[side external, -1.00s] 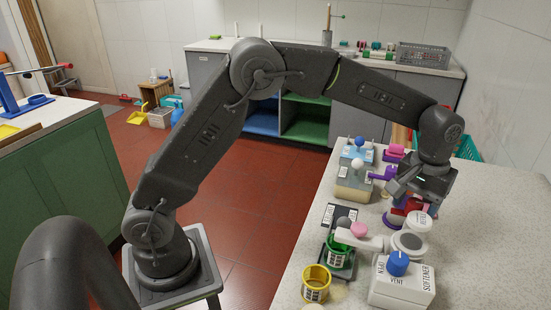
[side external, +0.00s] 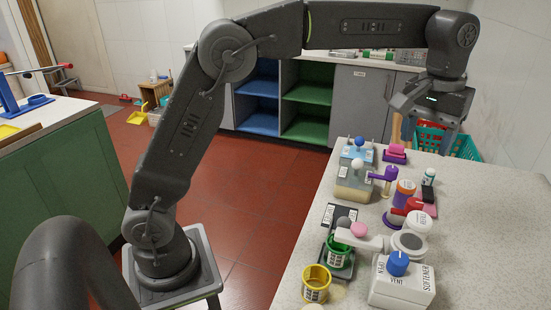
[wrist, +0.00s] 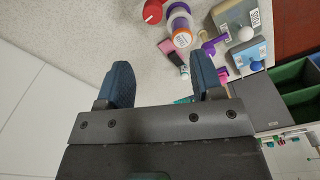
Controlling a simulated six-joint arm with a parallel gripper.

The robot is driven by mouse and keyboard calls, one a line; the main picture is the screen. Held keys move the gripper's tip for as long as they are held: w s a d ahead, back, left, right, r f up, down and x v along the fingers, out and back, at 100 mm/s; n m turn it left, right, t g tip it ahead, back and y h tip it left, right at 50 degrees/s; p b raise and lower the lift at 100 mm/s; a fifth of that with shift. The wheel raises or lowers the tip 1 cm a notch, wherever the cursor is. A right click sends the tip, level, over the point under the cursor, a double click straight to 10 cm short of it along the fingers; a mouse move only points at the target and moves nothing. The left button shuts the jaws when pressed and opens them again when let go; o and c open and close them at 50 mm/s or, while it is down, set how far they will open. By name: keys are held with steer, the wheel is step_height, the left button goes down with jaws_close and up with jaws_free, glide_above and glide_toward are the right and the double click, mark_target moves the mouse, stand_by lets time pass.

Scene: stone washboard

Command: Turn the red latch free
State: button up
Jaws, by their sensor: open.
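A red latch piece (side external: 395,216) sits low on the counter, beside an upright bottle with an orange label (side external: 405,192). In the wrist view a round red part (wrist: 153,11) shows at the top edge, cut off, next to the bottle (wrist: 180,28). I cannot tell the latch's turn angle. My gripper (side external: 426,130) is raised well above the counter, behind the red piece as seen from the side, and touches nothing. In the wrist view its two blue-grey fingers (wrist: 161,68) stand wide apart with nothing between them.
A purple lever (side external: 383,178) stands by the beige block (side external: 354,186). A white box with a blue knob (side external: 397,262), a green cup (side external: 339,254) and a yellow cup (side external: 316,284) are in front. A teal basket (side external: 463,147) lies behind. The counter's right side is bare.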

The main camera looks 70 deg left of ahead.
steer(key=s+a+r+m+t, duration=0.2)
steer(key=s+a, duration=0.4)
steer(key=s, duration=0.5)
steer(key=s+a+f+t, duration=0.1)
steer(key=s+a+f, duration=0.1)
steer(key=s, duration=0.4)
steer(key=s+a+f+m+t, duration=0.1)
steer(key=s+f, duration=0.3)
steer(key=s, duration=0.3)
steer(key=shift+s+a+t, duration=0.2)
steer(key=shift+a+t, duration=0.2)
steer(key=shift+f, duration=0.1)
steer(key=shift+s+a+f+m, duration=0.15)
steer(key=shift+s+f+m, duration=0.15)
steer(key=shift+s+f, duration=0.7)
